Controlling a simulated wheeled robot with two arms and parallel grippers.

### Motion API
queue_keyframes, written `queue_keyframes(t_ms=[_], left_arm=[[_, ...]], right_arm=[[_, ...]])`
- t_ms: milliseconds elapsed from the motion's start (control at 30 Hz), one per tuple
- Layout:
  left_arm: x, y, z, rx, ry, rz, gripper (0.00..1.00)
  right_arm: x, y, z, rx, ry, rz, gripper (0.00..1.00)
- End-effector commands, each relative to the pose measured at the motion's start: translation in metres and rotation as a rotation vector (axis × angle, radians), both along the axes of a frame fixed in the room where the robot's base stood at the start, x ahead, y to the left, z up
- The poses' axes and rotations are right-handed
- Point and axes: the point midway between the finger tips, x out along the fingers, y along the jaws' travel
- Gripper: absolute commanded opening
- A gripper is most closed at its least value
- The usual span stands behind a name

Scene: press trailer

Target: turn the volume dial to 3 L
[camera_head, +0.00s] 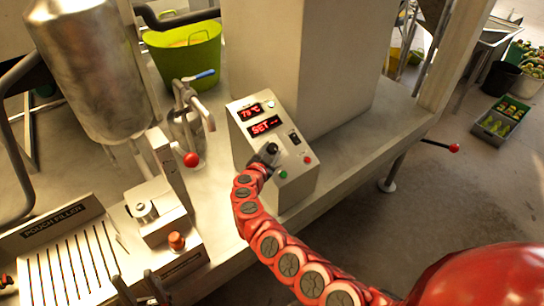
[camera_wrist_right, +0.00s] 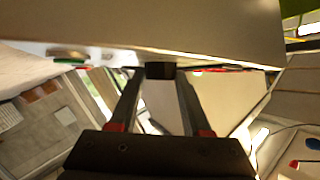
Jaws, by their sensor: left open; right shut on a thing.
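A pale control panel (camera_head: 275,185) stands on the counter with red displays reading about "79 °C" and "SET", the rest unclear. My right gripper (camera_head: 268,153), at the end of the red arm, is shut on a black knob (camera_head: 272,147) of this panel. In the right wrist view the black knob (camera_wrist_right: 160,70) sits between the fingertips. A metal dial (camera_head: 145,210) sits on the pouch filler (camera_head: 60,250) at the left; no volume marks are readable on it. My left gripper (camera_head: 142,287) is open and empty at the bottom edge, in front of the pouch filler.
Green and red buttons are on the panel beside the knob. A lever with a red ball (camera_head: 190,159) and a blue-handled valve (camera_head: 200,76) stand left of it. An orange-brown knob (camera_head: 176,240) is on the filler. A steel tank (camera_head: 90,65) and green bucket (camera_head: 185,55) stand behind.

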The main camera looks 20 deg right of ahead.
Motion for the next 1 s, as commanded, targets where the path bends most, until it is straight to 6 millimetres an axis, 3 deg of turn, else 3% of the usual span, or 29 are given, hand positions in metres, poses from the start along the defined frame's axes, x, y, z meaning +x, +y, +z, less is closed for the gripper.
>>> queue_keyframes(t_ms=[400, 1000], left_arm=[[0.000, 0.000, -0.025, 0.000, 0.000, 0.000, 0.50], [0.000, 0.000, -0.029, 0.000, 0.000, 0.000, 0.50]], right_arm=[[0.004, 0.003, 0.002, 0.077, 0.021, -0.149, 0.00], [0.003, 0.002, 0.002, 0.098, 0.031, -0.190, 0.00]])
